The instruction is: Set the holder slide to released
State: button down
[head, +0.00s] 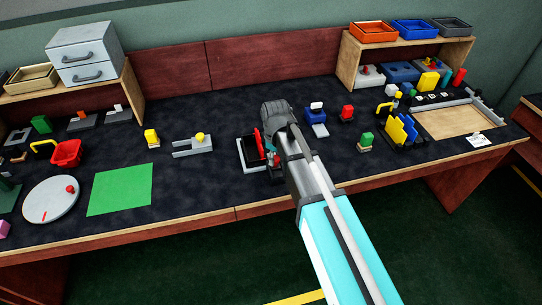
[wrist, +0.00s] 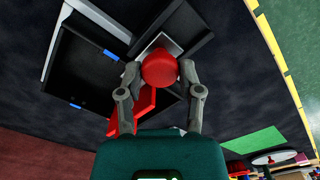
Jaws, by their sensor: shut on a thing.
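My gripper (head: 275,155) reaches down onto a black holder (head: 245,152) near the middle of the bench. In the wrist view, the fingers (wrist: 160,76) close from both sides on a round red knob (wrist: 160,70). The knob sits over a light grey slide plate (wrist: 158,45) in a black channel (wrist: 196,30). A red flat piece (wrist: 143,105) stands beside the knob, partly hidden by my finger; it also shows upright in the head view (head: 258,142). The slide's exact position along its channel is hard to tell.
A grey fixture with a yellow knob (head: 200,137) stands to the left.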

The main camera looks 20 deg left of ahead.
jog(key=shift+s+d, duration=0.45)
jog(key=shift+s, duration=0.35)
jog(key=shift+s+d, duration=0.45)
jog(key=shift+s, duration=0.3)
jog(key=shift+f, duration=0.1)
jog(key=shift+c, duration=1.3)
grip_release()
jog(key=shift+s, duration=0.1)
jog(key=shift+w, duration=0.2)
jog(key=shift+w+d+r, duration=0.15)
jog(key=shift+d+r, duration=0.1)
jog(key=shift+d, duration=0.35)
jog(key=s+d+r+m+p, duration=0.1)
jog(key=d+m, duration=0.4)
jog(key=d, duration=0.5)
jog(key=s+d+r+m+p, duration=0.1)
jog(key=d+r+m+p, duration=0.3)
jog(key=d, duration=0.7)
jog(key=s+d+r+m+p, duration=0.1)
jog(key=d+r+m+p, duration=0.1)
jog(key=d+m, duration=0.4)
jog(key=d+p, duration=0.1)
jog(key=d, duration=0.4)
jog(key=shift+s+d+r, duration=0.15)
jog(key=shift+d+r, duration=0.05)
jog(key=shift+r, duration=0.15)
